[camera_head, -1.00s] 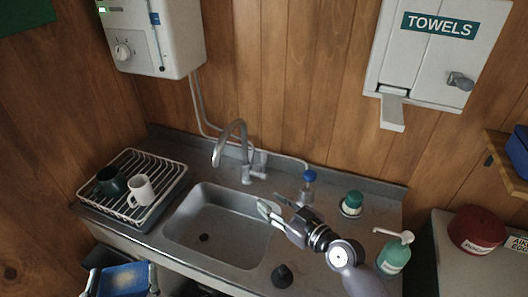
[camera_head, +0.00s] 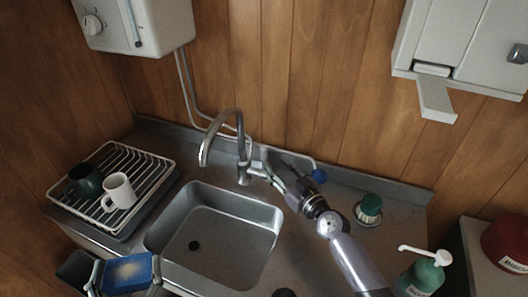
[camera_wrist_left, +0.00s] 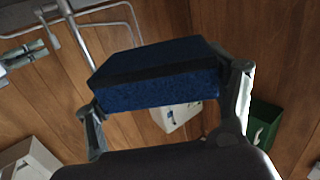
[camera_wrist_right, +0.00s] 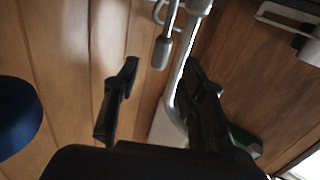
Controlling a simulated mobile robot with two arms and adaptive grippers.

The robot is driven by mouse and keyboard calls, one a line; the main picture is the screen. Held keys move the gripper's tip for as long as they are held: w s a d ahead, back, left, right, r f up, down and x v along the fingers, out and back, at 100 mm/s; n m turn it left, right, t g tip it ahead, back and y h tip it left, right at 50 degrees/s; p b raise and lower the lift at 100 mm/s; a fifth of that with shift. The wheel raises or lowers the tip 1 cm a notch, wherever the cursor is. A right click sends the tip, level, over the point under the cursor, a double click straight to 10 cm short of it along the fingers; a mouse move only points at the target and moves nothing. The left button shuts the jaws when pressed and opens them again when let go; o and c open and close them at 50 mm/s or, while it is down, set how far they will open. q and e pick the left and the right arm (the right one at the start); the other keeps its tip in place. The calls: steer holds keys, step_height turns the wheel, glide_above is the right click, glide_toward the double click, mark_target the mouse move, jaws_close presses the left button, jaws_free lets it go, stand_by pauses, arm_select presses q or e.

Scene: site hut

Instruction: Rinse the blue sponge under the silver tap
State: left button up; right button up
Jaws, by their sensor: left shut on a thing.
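The silver tap (camera_head: 243,150) stands behind the sink (camera_head: 218,238), its curved spout over the basin; no water shows from it. My right gripper (camera_head: 262,172) is just right of the tap's base, near its side lever. In the right wrist view my right gripper's fingers (camera_wrist_right: 162,78) are apart, with tap parts (camera_wrist_right: 181,75) beyond and between them; I cannot tell whether they touch. My left gripper (camera_head: 124,276) is shut on the blue sponge (camera_head: 126,268) at the lower left, in front of the counter. The sponge (camera_wrist_left: 155,92) sits between both fingers in the left wrist view.
A drying rack (camera_head: 75,197) with a white mug (camera_head: 118,192) and a dark mug (camera_head: 84,181) is left of the sink. A white heater (camera_head: 137,25) hangs above.

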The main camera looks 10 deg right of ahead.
mark_target(266, 155)
steer(key=x, duration=0.7)
steer(key=shift+w+a, duration=0.2)
steer(key=shift+w, duration=0.15)
steer(key=shift+c, duration=0.2)
jaws_close()
